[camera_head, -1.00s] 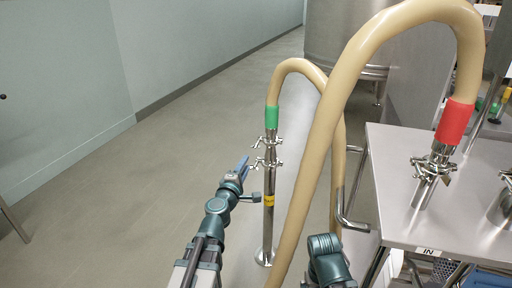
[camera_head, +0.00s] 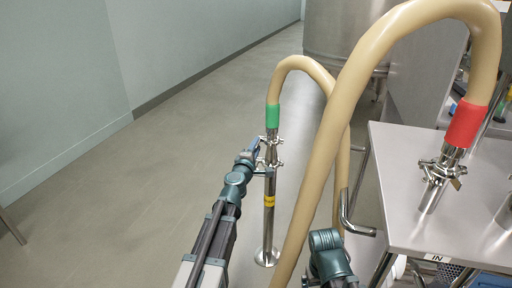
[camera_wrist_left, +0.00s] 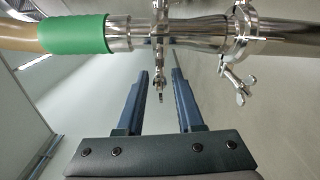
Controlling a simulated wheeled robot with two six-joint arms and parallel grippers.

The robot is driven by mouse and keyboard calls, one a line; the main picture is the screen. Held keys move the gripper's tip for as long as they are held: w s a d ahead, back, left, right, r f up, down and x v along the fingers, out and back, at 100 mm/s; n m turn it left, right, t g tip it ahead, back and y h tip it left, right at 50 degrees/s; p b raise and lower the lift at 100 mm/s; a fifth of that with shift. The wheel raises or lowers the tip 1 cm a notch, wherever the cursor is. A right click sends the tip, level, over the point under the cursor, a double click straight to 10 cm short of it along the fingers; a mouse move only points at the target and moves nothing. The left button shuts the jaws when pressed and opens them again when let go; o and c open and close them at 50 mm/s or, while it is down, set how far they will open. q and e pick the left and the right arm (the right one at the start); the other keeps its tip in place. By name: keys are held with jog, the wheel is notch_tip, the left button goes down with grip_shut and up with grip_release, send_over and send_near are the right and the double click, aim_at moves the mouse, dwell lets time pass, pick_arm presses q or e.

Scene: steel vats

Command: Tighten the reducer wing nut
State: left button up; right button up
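A steel pipe stand (camera_head: 269,215) with a yellow band rises from the floor. Near its top are two clamps, an upper one (camera_head: 270,138) and a lower one (camera_head: 268,164). In the left wrist view, a tapered steel piece (camera_wrist_left: 200,34) lies between the upper clamp (camera_wrist_left: 160,25) and the lower clamp, whose wing nut (camera_wrist_left: 238,84) hangs right of my fingers. My left gripper (camera_wrist_left: 162,73) is open; the upper clamp's narrow bolt end and nut (camera_wrist_left: 160,84) show between its blue fingers, apparently untouched. In the head view the left gripper (camera_head: 251,150) is beside the clamps.
A tan hose with a green cuff (camera_head: 272,116) joins the stand's top. Its large arch (camera_head: 330,120) passes close in front, to a red cuff (camera_head: 466,124) above a steel table (camera_head: 395,190). A bent steel handle (camera_head: 352,222) sticks out left of the table.

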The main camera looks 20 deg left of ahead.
pick_arm(q)
grip_shut()
jog(key=shift+m, duration=1.6)
grip_release()
